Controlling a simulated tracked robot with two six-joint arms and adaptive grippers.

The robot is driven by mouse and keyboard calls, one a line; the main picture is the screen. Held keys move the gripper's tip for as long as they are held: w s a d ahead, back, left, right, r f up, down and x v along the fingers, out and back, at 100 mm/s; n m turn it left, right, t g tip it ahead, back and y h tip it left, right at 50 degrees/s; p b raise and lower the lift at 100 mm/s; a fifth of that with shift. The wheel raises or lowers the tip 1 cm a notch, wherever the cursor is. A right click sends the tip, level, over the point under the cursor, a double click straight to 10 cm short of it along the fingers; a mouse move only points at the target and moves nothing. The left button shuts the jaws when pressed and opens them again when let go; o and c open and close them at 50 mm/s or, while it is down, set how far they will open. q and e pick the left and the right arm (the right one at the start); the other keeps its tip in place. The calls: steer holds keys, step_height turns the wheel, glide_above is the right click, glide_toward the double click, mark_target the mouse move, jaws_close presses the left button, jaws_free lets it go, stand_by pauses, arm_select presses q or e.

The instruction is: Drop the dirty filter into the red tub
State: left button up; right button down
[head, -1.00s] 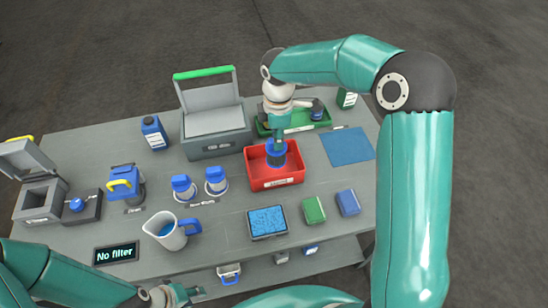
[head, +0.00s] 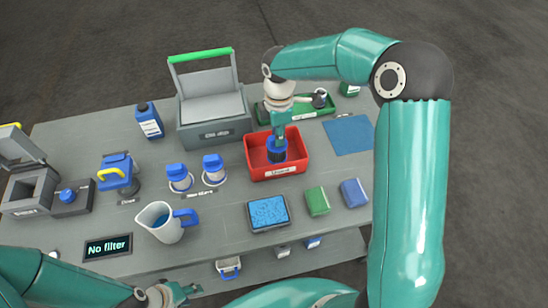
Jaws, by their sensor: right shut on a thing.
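The red tub (head: 290,168) stands in the middle of the bench towards the right, with a white label on its front. My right gripper (head: 279,135) points down over it and is shut on the dirty filter (head: 277,151), a dark blue cylinder. The filter is upright inside the tub's outline. I cannot tell whether its lower end touches the tub floor. My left gripper (head: 180,292) is low at the front edge, away from the tub; its opening is unclear.
Behind the tub are a grey box with its lid up (head: 213,133) and a green tray (head: 310,108). Two blue-capped filters (head: 212,168) and a jug (head: 163,222) stand left. A blue sponge tray (head: 268,213) is in front. A display (head: 108,247) reads "No filter".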

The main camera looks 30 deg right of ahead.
steer(key=c, duration=0.9)
jaws_free()
steer(key=shift+c, duration=0.2)
step_height(320, 180, up, 12)
